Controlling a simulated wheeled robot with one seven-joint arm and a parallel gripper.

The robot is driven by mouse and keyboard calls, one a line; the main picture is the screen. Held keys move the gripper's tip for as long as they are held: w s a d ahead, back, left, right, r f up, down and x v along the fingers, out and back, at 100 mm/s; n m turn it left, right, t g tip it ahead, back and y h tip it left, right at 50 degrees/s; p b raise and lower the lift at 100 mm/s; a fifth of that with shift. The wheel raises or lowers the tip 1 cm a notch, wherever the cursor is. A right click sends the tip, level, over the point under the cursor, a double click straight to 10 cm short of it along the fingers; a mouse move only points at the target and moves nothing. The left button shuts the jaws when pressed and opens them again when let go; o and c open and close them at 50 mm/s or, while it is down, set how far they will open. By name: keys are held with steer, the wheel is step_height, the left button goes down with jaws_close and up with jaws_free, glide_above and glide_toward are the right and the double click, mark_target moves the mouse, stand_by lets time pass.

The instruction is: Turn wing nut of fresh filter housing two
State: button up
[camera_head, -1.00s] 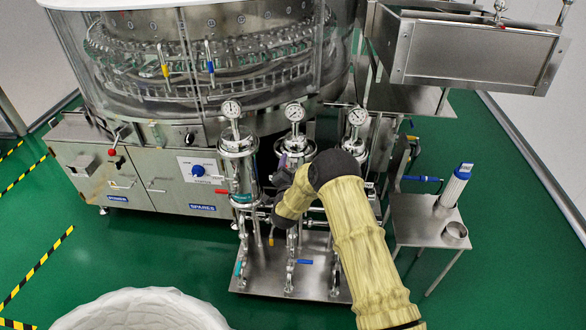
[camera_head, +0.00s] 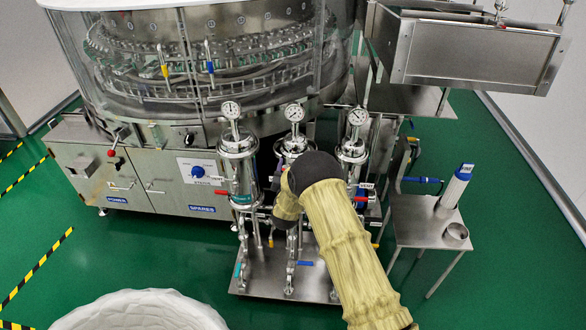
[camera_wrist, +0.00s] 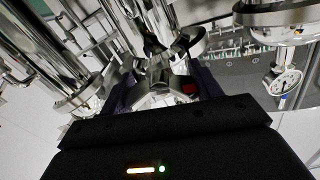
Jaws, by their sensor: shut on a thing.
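Three steel filter housings with round gauges stand in a row in the head view: a left one (camera_head: 238,165), a middle one (camera_head: 293,145) and a right one (camera_head: 353,152). My arm covers the lower part of the middle housing. My gripper (camera_wrist: 164,82) shows in the wrist view, its two dark fingers closed around a shiny metal part (camera_wrist: 168,92) at a housing's clamp. The part's shape is partly hidden, so I cannot make out the wing nut clearly. In the head view my gripper is hidden behind my arm.
A small side table (camera_head: 420,232) at the right holds a white cartridge with a blue cap (camera_head: 455,187) and a metal cup (camera_head: 455,231). The rotary washer (camera_head: 200,90) stands behind the housings. Pipes and valves crowd the steel base plate (camera_head: 262,281). Green floor is open at left.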

steer(key=shift+s+f, duration=0.1)
steer(key=shift+f, duration=0.1)
steer(key=o, duration=1)
steer(key=shift+r, duration=0.15)
steer(key=shift+s, duration=0.1)
steer(key=s, duration=1.1)
steer(key=s+p, duration=0.1)
steer(key=s, duration=0.5)
steer(key=shift+s+a, duration=0.1)
steer(key=shift+a, duration=0.2)
